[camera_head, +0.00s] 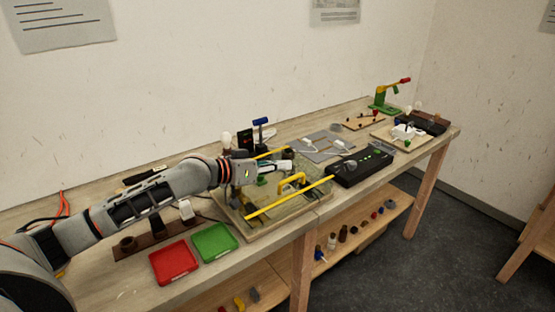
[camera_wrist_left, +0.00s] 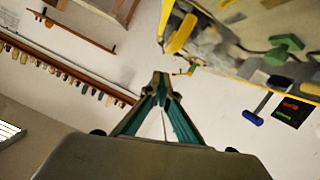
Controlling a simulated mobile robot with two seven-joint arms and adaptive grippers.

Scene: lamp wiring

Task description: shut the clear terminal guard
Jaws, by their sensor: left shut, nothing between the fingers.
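The clear terminal guard is a see-through panel with yellow edge strips (camera_head: 290,198) and a yellow arched handle (camera_head: 292,180), over the wiring board in the head view. Its yellow handle (camera_wrist_left: 181,33) and edge also show at the upper right of the wrist view. I cannot tell whether the guard lies fully flat. My left gripper (camera_head: 284,167) reaches over the board from the left, behind the handle in the picture. In the wrist view its fingers (camera_wrist_left: 160,80) are together and empty, apart from the handle. My right gripper is not in view.
A red tray (camera_head: 174,262) and a green tray (camera_head: 214,243) lie at the bench's front left. A black box (camera_head: 362,166) stands right of the board. A blue-topped tool (camera_head: 261,123) stands behind it. A green stand with a yellow arm (camera_head: 384,98) is at the far right.

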